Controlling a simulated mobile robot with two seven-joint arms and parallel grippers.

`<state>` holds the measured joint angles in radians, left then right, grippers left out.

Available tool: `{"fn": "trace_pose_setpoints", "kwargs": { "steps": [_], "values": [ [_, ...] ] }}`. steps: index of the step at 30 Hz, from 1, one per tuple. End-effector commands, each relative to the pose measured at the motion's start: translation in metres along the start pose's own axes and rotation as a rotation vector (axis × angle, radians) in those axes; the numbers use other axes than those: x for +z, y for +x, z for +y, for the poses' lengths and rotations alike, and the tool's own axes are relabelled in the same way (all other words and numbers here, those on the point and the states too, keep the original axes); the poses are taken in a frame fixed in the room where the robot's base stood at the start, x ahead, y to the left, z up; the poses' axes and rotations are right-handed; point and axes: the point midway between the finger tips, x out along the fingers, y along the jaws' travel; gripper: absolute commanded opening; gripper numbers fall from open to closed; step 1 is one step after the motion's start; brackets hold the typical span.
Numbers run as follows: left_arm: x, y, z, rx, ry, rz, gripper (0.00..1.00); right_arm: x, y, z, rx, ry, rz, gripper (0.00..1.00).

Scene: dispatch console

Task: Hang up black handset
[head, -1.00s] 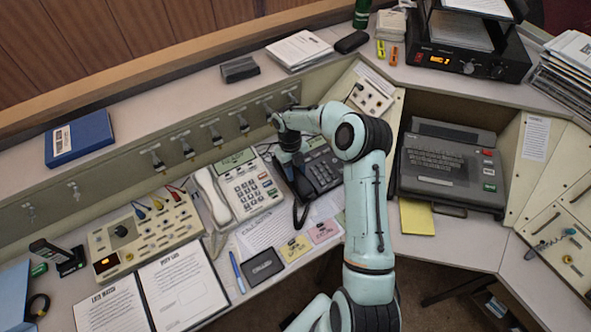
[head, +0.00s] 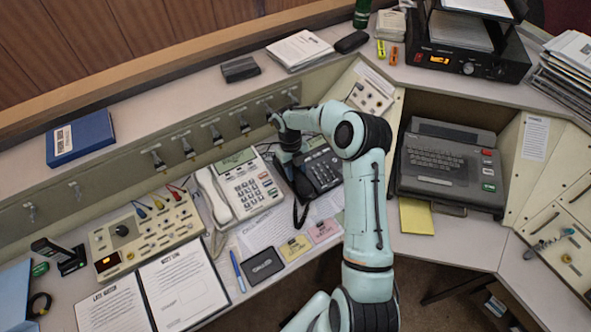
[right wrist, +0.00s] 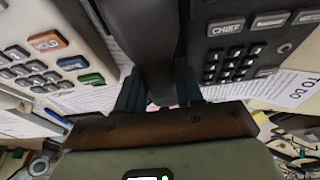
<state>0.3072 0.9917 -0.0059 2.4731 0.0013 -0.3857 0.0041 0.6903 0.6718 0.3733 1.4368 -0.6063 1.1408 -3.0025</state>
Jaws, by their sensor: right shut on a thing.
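The black desk phone (head: 322,172) sits on the desk in the middle of the head view, and its keypad side shows at the right of the right wrist view (right wrist: 240,50). The black handset (head: 301,186) lies along the phone's left side. It fills the upper middle of the right wrist view (right wrist: 146,40). My right gripper (head: 290,158) is shut on the handset from above; its dark fingers (right wrist: 160,88) are on either side of it. Whether the handset rests fully in its cradle is hidden. My left gripper is not in view.
A white phone (head: 254,187) with its own handset (head: 214,195) stands close on the left. Papers, sticky notes and a small black box (head: 263,266) lie in front. A keyboard terminal (head: 450,165) stands right of my arm. A panel with switches (head: 200,140) rises behind.

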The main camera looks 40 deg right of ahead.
Motion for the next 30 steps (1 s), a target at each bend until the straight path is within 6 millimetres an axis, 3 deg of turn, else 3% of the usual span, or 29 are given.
{"fn": "trace_pose_setpoints", "kwargs": {
  "steps": [17,18,20,30],
  "values": [
    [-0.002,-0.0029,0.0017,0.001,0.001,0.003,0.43,0.0031,0.0061,0.0002,0.0,0.0,-0.001,0.0],
    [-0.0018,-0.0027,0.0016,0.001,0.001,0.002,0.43,0.003,0.0059,0.0001,0.0,0.0,-0.001,0.49],
    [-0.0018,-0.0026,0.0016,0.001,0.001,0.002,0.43,0.0031,0.0058,-0.0002,-0.001,0.0,-0.002,0.66],
    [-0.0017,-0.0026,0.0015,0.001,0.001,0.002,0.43,0.0029,0.0051,-0.0054,-0.009,0.006,-0.003,0.66]
  ]
}}
